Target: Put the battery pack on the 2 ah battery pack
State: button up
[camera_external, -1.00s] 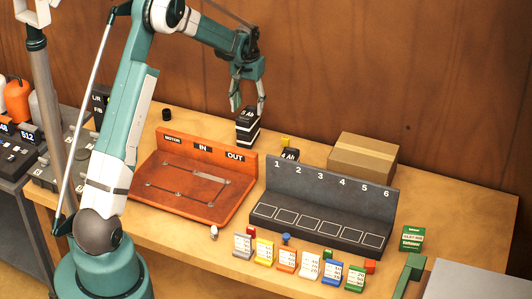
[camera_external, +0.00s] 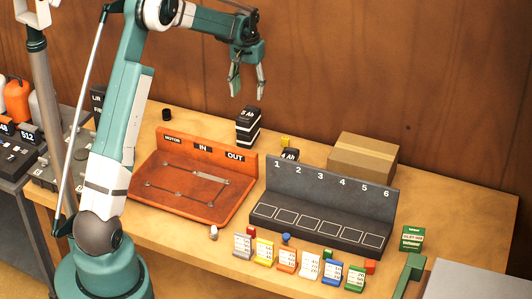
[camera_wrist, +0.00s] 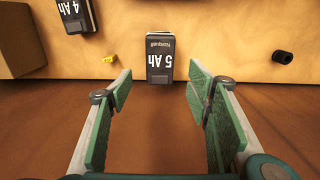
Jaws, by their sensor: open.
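A dark battery pack (camera_external: 249,113) with a white "5 Ah" label sits on top of a black block with white bands (camera_external: 246,134) at the back of the table. The lower block's label is not readable, so I cannot tell whether it is the 2 Ah pack. The 5 Ah pack also shows in the wrist view (camera_wrist: 160,58), upright between and beyond the fingers. My gripper (camera_external: 248,88) is open and empty above the stack, apart from it. Another pack marked "4 Ah" (camera_external: 290,154) stands partly hidden behind the numbered rack.
An orange tray (camera_external: 150,170) marked MOTOR, IN and OUT lies in front of the stack. The dark numbered rack (camera_external: 330,185) and a cardboard box (camera_external: 362,158) stand to the right. A small black cylinder (camera_external: 166,115) is at the left. Several small colored cards line the front.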

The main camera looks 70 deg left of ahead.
jog(key=shift+d, duration=0.1)
dwell(0.5)
jog(key=s+d+r+m+t, duration=0.1)
jog(key=d+r, duration=0.6)
jog(key=d, duration=0.5)
jog(key=d+r+m+t+y, duration=0.15)
jog(key=d+r, duration=0.45)
jog(key=d, duration=0.6)
jog(key=s+d+r+m+t, duration=0.1)
jog(key=d+r+m, duration=0.1)
jog(key=d+r, duration=0.75)
jog(key=s+d+m, duration=0.1)
jog(key=s+d, duration=0.2)
jog(key=d, duration=0.3)
jog(key=s+d+t, duration=0.1)
jog(key=s+d, duration=0.3)
jog(key=d, duration=0.3)
jog(key=s+d+m, duration=0.1)
jog(key=s+d, duration=0.2)
jog(key=d, duration=0.3)
jog(key=s+d+f+m+t+h, duration=0.1)
jog(key=s+d+f, duration=0.4)
jog(key=s+d, duration=0.7)
jog(key=shift+s+d+m+t, duration=0.2)
jog(key=shift+s+m+t, duration=0.2)
jog(key=shift+m+t, duration=0.4)
jog(key=shift+f+h, duration=0.1)
jog(key=shift+h, duration=0.15)
